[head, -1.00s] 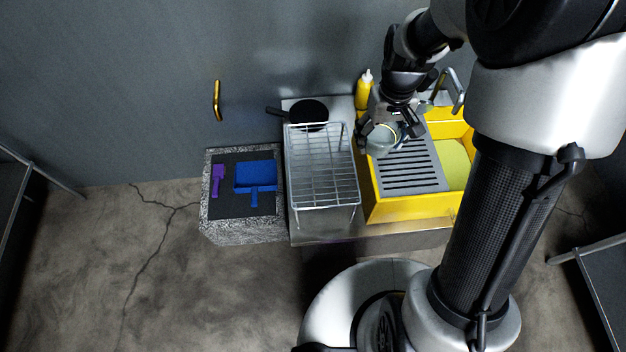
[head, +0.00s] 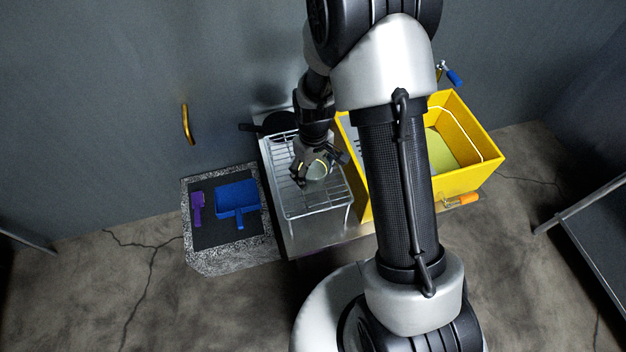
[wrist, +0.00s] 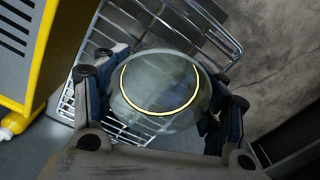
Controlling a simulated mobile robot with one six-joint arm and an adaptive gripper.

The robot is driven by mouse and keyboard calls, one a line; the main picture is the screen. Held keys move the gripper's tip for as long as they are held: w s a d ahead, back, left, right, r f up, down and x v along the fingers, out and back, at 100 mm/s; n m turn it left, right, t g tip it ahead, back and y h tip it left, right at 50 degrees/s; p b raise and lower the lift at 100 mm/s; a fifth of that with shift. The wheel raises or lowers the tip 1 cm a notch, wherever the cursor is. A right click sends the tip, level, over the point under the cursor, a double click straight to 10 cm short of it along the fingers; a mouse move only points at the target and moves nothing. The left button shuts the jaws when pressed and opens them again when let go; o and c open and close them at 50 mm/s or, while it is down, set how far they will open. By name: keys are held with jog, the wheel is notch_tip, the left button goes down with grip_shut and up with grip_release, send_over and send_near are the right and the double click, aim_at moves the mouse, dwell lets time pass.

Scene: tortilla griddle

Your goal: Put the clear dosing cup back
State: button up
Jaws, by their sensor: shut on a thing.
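The clear dosing cup (wrist: 160,92) is see-through with a thin yellow ring. My gripper (head: 318,168) is shut on it, with a finger on each side of the cup in the wrist view. The cup also shows in the head view (head: 317,171), over the wire rack (head: 318,208). Rack wires show around and behind the cup in the wrist view. I cannot tell whether the cup touches the rack.
The yellow sink box (head: 476,180) stands right of the rack, partly behind my arm. A dark pan (head: 277,122) lies behind the rack. A speckled stand (head: 222,259) at left holds a blue dustpan-like tool (head: 236,197) and a purple tool (head: 197,208). Open floor lies in front.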

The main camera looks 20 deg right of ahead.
jog(key=shift+f+b, duration=0.55)
jog(key=shift+f, duration=1.45)
jog(key=shift+f, duration=0.2)
jog(key=o, duration=1.2)
